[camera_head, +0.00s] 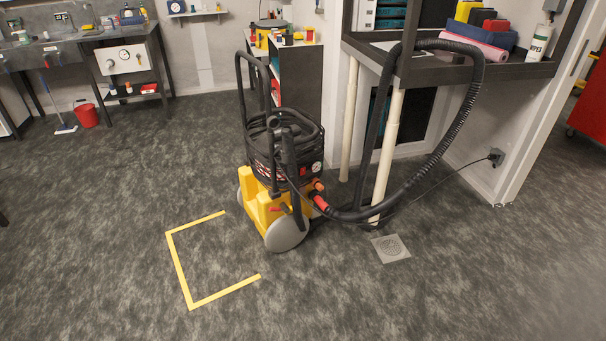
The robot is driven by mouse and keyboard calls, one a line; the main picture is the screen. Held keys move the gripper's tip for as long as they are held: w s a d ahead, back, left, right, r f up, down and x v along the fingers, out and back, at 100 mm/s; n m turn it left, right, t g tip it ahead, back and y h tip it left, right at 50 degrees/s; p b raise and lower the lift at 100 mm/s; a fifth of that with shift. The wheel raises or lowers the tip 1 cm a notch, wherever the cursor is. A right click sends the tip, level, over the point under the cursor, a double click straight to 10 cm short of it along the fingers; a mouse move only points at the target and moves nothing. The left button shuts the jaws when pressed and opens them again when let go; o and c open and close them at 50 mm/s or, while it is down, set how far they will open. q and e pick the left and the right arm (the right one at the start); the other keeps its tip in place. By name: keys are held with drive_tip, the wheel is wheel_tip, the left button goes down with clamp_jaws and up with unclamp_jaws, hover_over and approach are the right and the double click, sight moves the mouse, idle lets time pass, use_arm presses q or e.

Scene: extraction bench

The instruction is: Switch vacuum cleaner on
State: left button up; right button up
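The vacuum cleaner (262,200) stands upright on the dark floor in the middle of the head view. It has a yellow base, grey wheels, a black coiled top and a tall black handle (240,85). Neither of my grippers is in view.
A yellow tape corner (178,262) marks the floor to the left of the vacuum. A floor drain (390,248) lies to its right. A cable runs to a wall outlet (496,157). The bench frame (420,72) stands behind on pale legs. The front floor is clear.

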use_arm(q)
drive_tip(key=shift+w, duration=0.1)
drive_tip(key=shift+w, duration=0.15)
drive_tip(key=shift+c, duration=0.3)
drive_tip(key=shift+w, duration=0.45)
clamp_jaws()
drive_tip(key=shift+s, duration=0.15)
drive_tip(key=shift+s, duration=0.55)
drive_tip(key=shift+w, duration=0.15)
